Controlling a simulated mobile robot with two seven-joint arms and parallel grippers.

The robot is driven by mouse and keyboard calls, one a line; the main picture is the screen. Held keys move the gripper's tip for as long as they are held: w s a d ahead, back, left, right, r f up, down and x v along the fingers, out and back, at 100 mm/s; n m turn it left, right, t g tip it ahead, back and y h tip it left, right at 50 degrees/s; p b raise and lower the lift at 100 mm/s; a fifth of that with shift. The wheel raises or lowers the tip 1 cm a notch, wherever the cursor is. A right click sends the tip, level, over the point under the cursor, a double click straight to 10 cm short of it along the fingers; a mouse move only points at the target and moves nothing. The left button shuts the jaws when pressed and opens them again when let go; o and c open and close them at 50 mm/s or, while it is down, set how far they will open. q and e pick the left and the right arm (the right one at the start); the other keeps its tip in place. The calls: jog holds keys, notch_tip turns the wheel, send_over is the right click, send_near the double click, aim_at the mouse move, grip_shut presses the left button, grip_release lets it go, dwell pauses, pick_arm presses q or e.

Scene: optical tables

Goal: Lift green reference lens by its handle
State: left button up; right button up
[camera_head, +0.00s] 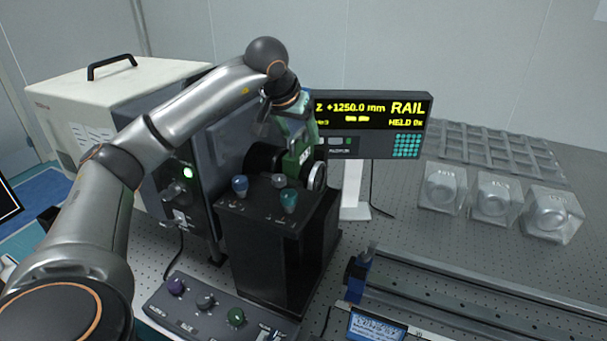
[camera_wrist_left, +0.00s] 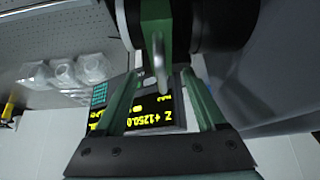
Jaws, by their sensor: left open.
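The green reference lens (camera_head: 303,155) sits upright at the top of a black block-shaped stand, with dark round parts beside it. It also shows in the left wrist view (camera_wrist_left: 155,24), where its pale metal handle (camera_wrist_left: 160,68) points toward my gripper. My left gripper (camera_head: 297,127) reaches down from above, close over the lens. In the left wrist view its two green-edged fingers (camera_wrist_left: 160,98) are spread apart, one on each side of the handle's line. I cannot tell whether either finger touches the handle. My right gripper is not in view.
The black stand (camera_head: 275,245) carries several coloured knobs. A display (camera_head: 372,125) reading RAIL stands behind. A grey instrument with a white case (camera_head: 105,100) is at left, a knob panel (camera_head: 215,310) in front. A rail (camera_head: 450,290) and clear boxes (camera_head: 492,203) lie right.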

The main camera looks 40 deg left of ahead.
aim_at(302, 145)
pick_arm(q)
jog(key=x, duration=0.4)
jog(key=shift+s+a, duration=0.1)
jog(key=c, duration=1.1)
grip_shut()
jog(key=shift+r, duration=0.15)
